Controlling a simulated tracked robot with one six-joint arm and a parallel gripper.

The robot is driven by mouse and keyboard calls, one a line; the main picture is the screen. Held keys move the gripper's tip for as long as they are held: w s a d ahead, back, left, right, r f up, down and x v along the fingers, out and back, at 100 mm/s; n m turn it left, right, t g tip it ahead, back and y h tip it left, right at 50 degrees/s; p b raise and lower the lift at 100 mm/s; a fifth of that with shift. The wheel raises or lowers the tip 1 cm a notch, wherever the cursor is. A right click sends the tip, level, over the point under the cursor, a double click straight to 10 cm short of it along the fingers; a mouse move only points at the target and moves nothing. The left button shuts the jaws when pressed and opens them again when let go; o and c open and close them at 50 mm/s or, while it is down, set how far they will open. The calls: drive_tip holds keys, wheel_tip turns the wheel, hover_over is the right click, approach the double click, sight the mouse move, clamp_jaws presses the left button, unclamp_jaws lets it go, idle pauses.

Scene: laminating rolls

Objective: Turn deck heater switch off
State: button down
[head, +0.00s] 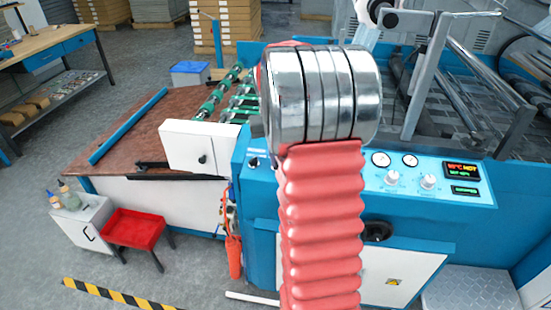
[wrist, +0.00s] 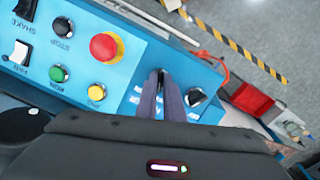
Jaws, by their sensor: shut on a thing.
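The blue control panel (wrist: 65,70) fills the upper left of the wrist view. My gripper (wrist: 162,78) reaches the panel with its two dark fingers close together. They are shut on a small switch knob, mostly hidden between the fingers, with white label marks beside it. I cannot read these labels, so the pictures do not confirm by name that it is the deck heater switch. A black rotary knob (wrist: 196,97) sits just right of the fingers, apart from them. In the head view my arm hides the gripper and the gripped knob.
A red emergency button (wrist: 104,46), a yellow button (wrist: 96,92) and a green button (wrist: 58,74) sit left of the fingers. In the head view, a lit display (head: 462,171) reads HOT. A red tray stand (head: 135,229) stands on the floor.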

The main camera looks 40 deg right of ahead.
drive_tip(key=shift+s+d+f+n, duration=0.1)
drive_tip(key=shift+f+n, duration=0.2)
drive_tip(key=shift+n, duration=0.8)
drive_tip(key=c, duration=2)
unclamp_jaws()
drive_tip(key=shift+o, duration=0.7)
drive_tip(key=shift+a, duration=0.25)
drive_tip(key=shift+w+r, duration=0.25)
drive_tip(key=shift+r, duration=0.2)
wheel_tip(320, 180, up, 13)
drive_tip(key=a, duration=0.1)
drive_tip(key=shift+w+r+h, duration=0.15)
drive_tip(key=shift+r+h, duration=0.05)
drive_tip(key=shift+h, duration=0.1)
